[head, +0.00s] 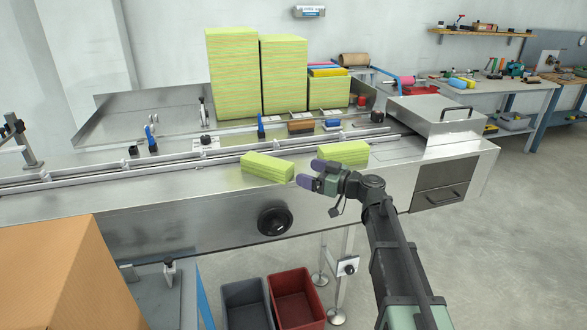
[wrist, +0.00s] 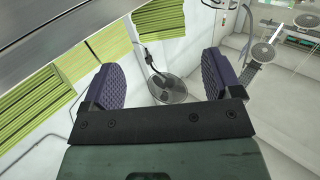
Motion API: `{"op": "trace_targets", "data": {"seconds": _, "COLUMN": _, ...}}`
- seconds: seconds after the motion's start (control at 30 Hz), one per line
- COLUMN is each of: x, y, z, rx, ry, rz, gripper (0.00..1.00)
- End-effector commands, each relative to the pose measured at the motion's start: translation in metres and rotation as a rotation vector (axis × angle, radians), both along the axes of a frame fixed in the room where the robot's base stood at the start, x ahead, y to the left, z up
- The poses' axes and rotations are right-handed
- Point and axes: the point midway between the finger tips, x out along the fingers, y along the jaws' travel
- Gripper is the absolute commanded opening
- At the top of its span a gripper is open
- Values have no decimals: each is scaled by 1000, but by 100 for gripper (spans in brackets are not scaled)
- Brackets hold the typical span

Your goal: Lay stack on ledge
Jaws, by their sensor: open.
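One yellow-green striped cloth stack (head: 267,167) lies at an angle on the machine's steel front ledge (head: 225,183), just left of my gripper. A second cloth stack (head: 343,153) lies on the ledge behind and right of my gripper. My gripper (head: 310,174) is open, with its purple fingers pointing left toward the first stack's right end. In the wrist view my gripper (wrist: 163,78) has nothing between its pads. Striped cloth (wrist: 160,28) shows beyond the fingers there, and more (wrist: 30,108) at the left. I cannot tell whether a finger touches a stack.
Tall striped cloth piles (head: 232,75) stand at the back of the machine. A guide rail (head: 200,163) runs behind the ledge, and a steel box with a handle (head: 440,118) stands at right. A cardboard box (head: 65,275) fills the lower left. Grey and red bins (head: 297,298) sit below.

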Motion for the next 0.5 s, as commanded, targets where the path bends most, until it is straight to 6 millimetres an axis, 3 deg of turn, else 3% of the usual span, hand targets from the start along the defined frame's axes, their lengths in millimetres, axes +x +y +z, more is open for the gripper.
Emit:
{"op": "trace_targets", "data": {"seconds": 0.33, "x": -8, "y": -7, "z": -3, "rx": -9, "ry": 16, "rz": 5, "gripper": 84}}
{"op": "trace_targets", "data": {"seconds": 0.43, "x": -38, "y": -3, "z": -26, "rx": -95, "ry": 155, "rz": 39, "gripper": 84}}
{"op": "trace_targets", "data": {"seconds": 0.5, "x": -78, "y": -5, "z": -60, "rx": -221, "ry": 364, "rz": 48, "gripper": 84}}
